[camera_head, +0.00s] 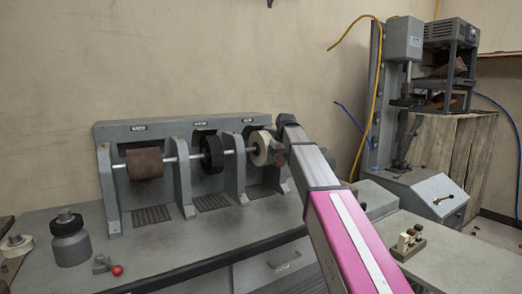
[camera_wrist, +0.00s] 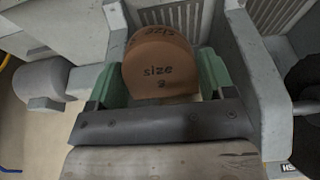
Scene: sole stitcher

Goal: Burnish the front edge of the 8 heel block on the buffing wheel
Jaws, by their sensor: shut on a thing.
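The 8 heel block (camera_wrist: 160,75) is brown and rounded, with "size 8" printed on its face in the wrist view. My gripper (camera_wrist: 160,86) is shut on it, with a green finger on each side. In the head view my gripper (camera_head: 281,148) is at the right end of the grinding machine, beside the cream buffing wheel (camera_head: 259,149). A small brown bit of the block (camera_head: 280,160) shows there, close to the wheel's right side. The block's front edge is hidden, and I cannot tell whether it touches the wheel.
The machine also carries a black brush wheel (camera_head: 212,154) and a brown drum (camera_head: 145,163), with grey brackets (camera_head: 182,170) between the wheels. A grey jar (camera_head: 70,240) and a red-knobbed lever (camera_head: 108,265) are at left. A small rack with pegs (camera_head: 408,243) stands at right.

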